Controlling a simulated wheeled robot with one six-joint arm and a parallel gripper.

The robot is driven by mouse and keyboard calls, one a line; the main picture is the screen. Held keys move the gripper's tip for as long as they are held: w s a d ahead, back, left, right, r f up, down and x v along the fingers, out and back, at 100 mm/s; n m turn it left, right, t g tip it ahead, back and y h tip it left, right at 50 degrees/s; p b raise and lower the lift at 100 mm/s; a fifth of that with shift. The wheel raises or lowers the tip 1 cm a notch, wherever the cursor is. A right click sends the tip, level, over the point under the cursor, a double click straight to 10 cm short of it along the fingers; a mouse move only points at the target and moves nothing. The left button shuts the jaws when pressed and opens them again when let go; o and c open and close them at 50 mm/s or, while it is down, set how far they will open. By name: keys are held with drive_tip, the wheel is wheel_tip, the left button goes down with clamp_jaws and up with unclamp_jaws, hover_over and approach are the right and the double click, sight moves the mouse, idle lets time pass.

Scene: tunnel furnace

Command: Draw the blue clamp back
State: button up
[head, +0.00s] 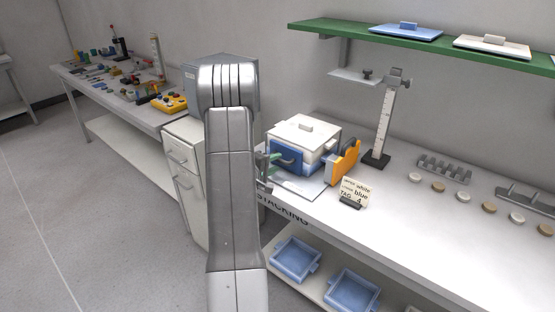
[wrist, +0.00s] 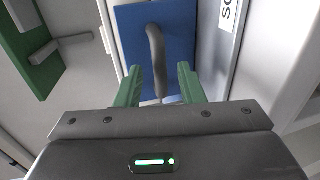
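The blue clamp (head: 287,163) stands at the front of a white lidded box (head: 304,131) on the bench. In the wrist view, it is a flat blue plate (wrist: 178,35) with a curved dark handle (wrist: 155,50). My gripper (wrist: 160,84) is open, its two green fingertips on either side of the handle's lower end with gaps showing on both sides. I cannot tell how deep the handle sits between them. In the head view, my arm hides most of the gripper; a bit of green finger (head: 273,157) shows at the clamp's left.
An orange clamp (head: 346,160) stands at the box's right side. A tag card (head: 355,190) stands in front, and a height gauge (head: 389,115) is behind to the right. A green shelf (head: 425,46) hangs above. Blue trays (head: 296,259) sit on the lower shelf.

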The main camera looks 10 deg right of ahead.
drive_tip(key=shift+x, duration=1.1)
clamp_jaws()
drive_tip(key=shift+s+a+f+b, duration=0.1)
drive_tip(key=shift+s+a+b, duration=0.05)
drive_tip(key=shift+a+b, duration=0.15)
drive_tip(key=b+v, duration=0.1)
drive_tip(key=v, duration=0.1)
drive_tip(key=f+b+v, duration=0.1)
drive_tip(key=b+v, duration=0.1)
drive_tip(key=shift+s+r, duration=0.1)
